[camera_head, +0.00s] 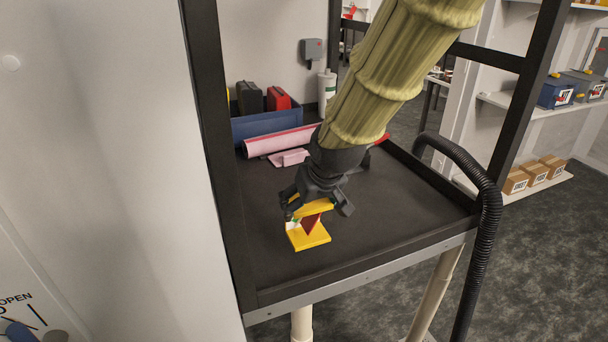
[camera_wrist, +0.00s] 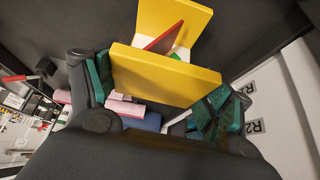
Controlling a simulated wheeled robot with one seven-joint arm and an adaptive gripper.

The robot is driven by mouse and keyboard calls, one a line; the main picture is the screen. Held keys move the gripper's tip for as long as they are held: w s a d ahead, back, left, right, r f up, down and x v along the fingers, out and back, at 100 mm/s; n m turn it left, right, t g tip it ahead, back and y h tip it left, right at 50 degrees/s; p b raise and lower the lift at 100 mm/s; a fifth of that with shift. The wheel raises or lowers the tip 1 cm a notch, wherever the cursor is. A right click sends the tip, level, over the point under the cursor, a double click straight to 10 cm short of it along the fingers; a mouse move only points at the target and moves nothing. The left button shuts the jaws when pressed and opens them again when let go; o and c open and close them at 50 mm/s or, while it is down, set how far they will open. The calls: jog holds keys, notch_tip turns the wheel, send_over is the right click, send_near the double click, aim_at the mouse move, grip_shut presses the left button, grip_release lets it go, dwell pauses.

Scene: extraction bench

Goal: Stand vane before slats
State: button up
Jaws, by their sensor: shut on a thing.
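The vane appears to be the yellow piece (camera_head: 309,238) with two yellow plates and a dark red triangular part between them. It also shows in the wrist view (camera_wrist: 165,75), with a white part between the plates. My gripper (camera_head: 317,203) is shut on its near yellow plate, one finger at each side edge. In the wrist view my gripper (camera_wrist: 162,90) has green finger pads against that plate. I cannot tell whether the far plate touches the dark bench top (camera_head: 400,215). I cannot make out slats for certain; my arm hides part of the bench's back.
A pink roll (camera_head: 282,140) and a small pink piece (camera_head: 290,158) lie behind my gripper. A blue bin (camera_head: 266,125) with black and red cases stands at the back left. Dark posts and a raised rim bound the bench. A black hose (camera_head: 488,220) loops at right. The bench's front right is clear.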

jog(key=w+a+f+p, duration=0.1)
jog(key=w+f+p, duration=0.1)
jog(key=w, duration=0.5)
jog(key=w+a+f+p, duration=0.1)
jog(key=w+f+p, duration=0.2)
jog(key=w+p, duration=0.2)
jog(key=shift+w, duration=1.7)
jog(key=shift+d+f, duration=0.1)
jog(key=shift+f, duration=0.05)
jog(key=o, duration=1.4)
jog(key=shift+b+v, duration=1.65)
jog(key=shift+v, duration=4.5)
jog(key=shift+w, duration=0.1)
